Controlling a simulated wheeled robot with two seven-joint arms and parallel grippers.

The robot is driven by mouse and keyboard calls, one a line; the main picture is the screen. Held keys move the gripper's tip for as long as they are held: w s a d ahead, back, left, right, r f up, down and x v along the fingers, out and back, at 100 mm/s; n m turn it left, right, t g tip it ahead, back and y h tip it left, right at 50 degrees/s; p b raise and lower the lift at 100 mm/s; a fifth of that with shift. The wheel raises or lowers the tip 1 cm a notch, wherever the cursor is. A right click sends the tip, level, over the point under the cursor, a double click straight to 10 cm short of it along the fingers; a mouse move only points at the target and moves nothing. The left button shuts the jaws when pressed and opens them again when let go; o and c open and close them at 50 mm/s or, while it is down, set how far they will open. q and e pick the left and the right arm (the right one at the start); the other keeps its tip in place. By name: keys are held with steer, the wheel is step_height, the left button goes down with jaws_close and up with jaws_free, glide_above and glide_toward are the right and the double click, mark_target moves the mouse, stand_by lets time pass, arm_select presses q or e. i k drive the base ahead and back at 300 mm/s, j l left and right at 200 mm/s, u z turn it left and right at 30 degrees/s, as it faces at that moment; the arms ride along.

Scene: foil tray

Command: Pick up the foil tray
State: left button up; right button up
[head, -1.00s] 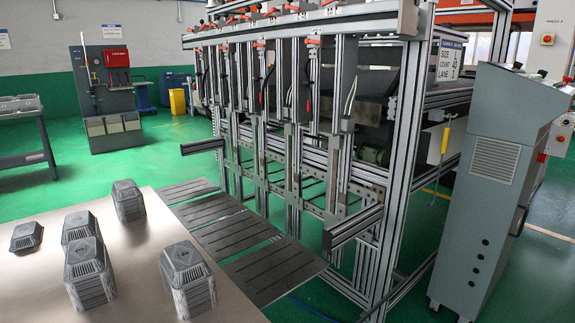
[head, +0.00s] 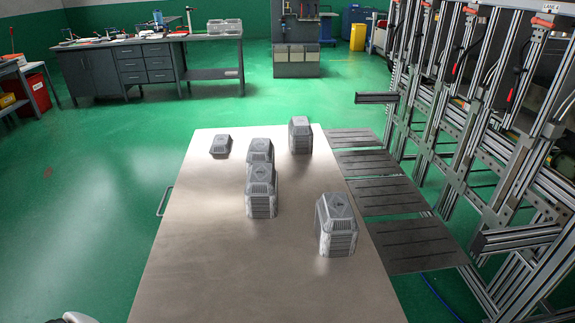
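Several stacks of upside-down grey foil trays stand on a bare metal table (head: 190,255) in the head view. The nearest stack (head: 336,226) is at the right edge. A tall stack (head: 261,191) stands at the middle, with a shorter stack (head: 260,150) just behind it. Another stack (head: 300,136) is at the far right corner. A low foil tray, or very short stack (head: 221,147), sits at the far left. I cannot tell which one the task means. Neither gripper can be made out; a small pale part shows at the bottom left edge.
Slatted dark plates (head: 385,196) adjoin the table's right side, beside a tall aluminium frame machine (head: 500,150). A handle (head: 165,201) sticks out on the table's left. A workbench (head: 150,62) stands behind.

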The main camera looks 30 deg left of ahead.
mark_target(222, 144)
steer(key=u, duration=1.6)
